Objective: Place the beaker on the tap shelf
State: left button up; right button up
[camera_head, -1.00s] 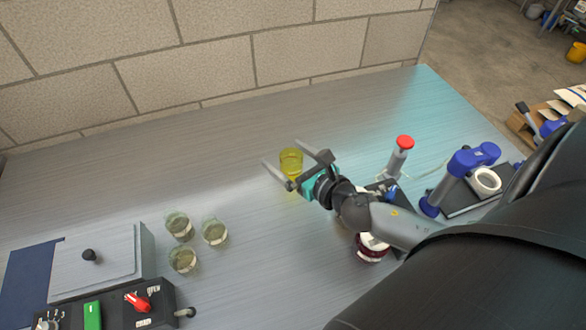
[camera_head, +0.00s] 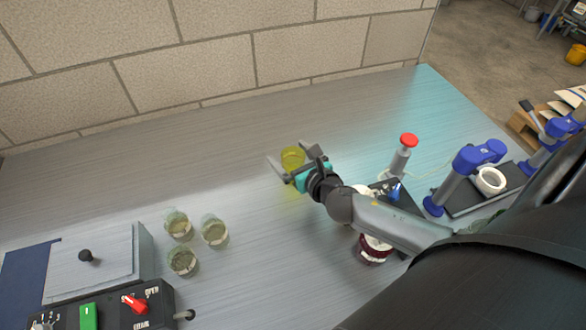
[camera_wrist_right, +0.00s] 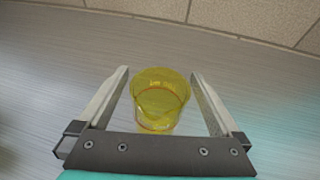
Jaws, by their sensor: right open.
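A yellow see-through beaker (camera_head: 292,156) stands on the grey metal worktop. It also shows in the right wrist view (camera_wrist_right: 160,100), upright between the two fingers. My right gripper (camera_head: 286,153) is open around the beaker, with one finger on each side. In the right wrist view, my right gripper (camera_wrist_right: 160,73) shows a gap between each finger and the beaker. My left gripper is not in view. On the right, a blue tap-like fixture (camera_head: 466,172) stands at a dark base with a white ring (camera_head: 490,181); I cannot tell whether this is the tap shelf.
Several clear glasses (camera_head: 213,231) stand at the lower left, near a control box (camera_head: 133,303) with a red switch. A red-topped grey post (camera_head: 403,153) and a dark red-and-white container (camera_head: 374,248) sit near my right arm. The worktop's back left is clear.

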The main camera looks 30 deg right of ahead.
jog(key=shift+w+f, duration=0.2)
jog(key=shift+w, duration=0.5)
jog(key=c, duration=1.5)
jog(key=shift+r, duration=0.15)
